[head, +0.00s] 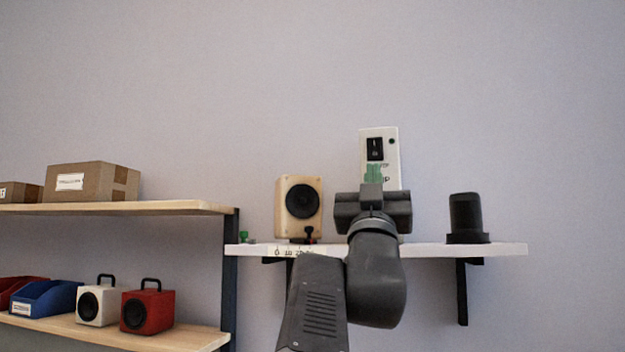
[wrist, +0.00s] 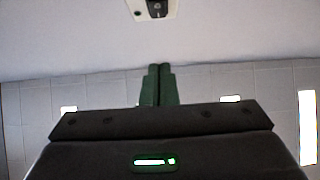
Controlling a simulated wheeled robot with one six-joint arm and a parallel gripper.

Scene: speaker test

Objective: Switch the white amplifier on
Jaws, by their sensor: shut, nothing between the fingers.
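The white amplifier (head: 393,160) is an upright white box above the white wall shelf, partly hidden behind my gripper. Its front has a black rocker switch (head: 375,149) and a small dark green dot to the right, which does not look lit. My gripper (head: 375,174) has green fingers that are shut and empty. In the head view the fingertips appear just below the switch; I cannot tell whether they touch the amplifier. In the wrist view the fingers (wrist: 159,84) point up, apart from the amplifier (wrist: 136,9) and its switch (wrist: 157,8) at the top edge.
On the white shelf (head: 490,249), a wooden speaker (head: 299,207) stands left of my gripper and a black cylindrical thing (head: 466,215) stands right. A lower-left rack (head: 150,208) holds cardboard boxes (head: 93,182), a blue bin (head: 46,299), a white speaker (head: 97,304) and a red speaker (head: 147,310).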

